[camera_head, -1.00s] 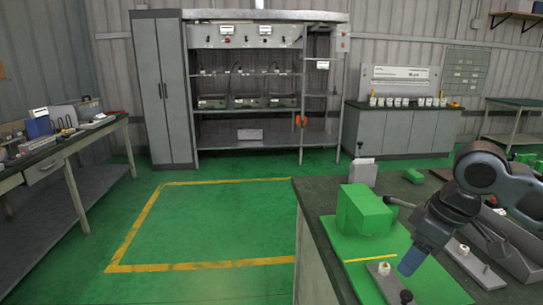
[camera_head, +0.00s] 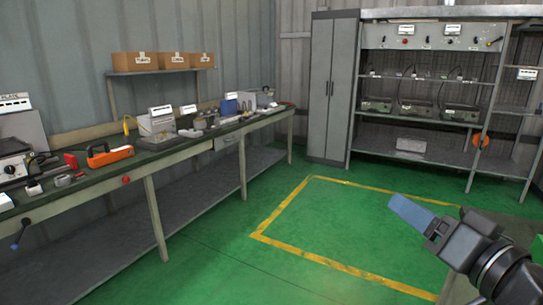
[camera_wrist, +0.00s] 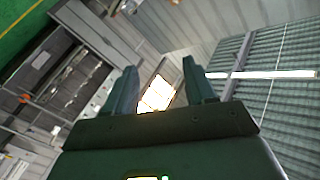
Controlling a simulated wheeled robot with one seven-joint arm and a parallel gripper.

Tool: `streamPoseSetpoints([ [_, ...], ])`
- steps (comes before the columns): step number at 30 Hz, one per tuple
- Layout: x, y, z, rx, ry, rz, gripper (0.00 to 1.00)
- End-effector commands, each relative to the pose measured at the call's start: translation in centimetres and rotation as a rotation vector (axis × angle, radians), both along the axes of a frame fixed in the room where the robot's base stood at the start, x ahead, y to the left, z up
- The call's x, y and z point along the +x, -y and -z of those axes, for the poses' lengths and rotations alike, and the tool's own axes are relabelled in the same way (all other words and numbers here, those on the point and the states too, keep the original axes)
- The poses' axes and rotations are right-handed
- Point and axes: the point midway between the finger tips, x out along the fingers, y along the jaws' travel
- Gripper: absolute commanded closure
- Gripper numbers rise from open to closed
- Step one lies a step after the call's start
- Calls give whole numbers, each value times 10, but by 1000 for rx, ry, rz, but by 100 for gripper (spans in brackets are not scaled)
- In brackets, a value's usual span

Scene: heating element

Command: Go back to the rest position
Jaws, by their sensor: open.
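My gripper (camera_head: 412,215) shows at the lower right of the head view, raised over the green floor, with its blue finger pointing up and left. In the wrist view my gripper (camera_wrist: 160,82) has its two dark fingers apart with nothing between them. Beyond the fingers are the wall, the ceiling and a bright light patch. No object of the task is named, and nothing is held.
A long workbench (camera_head: 150,160) with tools runs along the left wall. A grey cabinet (camera_head: 330,90) and a shelf rack (camera_head: 420,165) stand at the back. The floor inside the yellow outline (camera_head: 350,225) is clear. A table edge (camera_head: 460,290) shows at the lower right.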

Motion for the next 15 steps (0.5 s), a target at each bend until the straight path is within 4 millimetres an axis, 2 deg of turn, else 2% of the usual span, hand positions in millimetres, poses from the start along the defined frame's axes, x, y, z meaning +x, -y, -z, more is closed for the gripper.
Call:
streamPoseSetpoints([
  [1,-5,-11,7,46,9,21,45],
  [8,-39,-35,48,163,12,161,45],
  [11,-62,-44,72,180,-13,222,45],
  [15,-105,-54,109,162,-64,295,45],
])
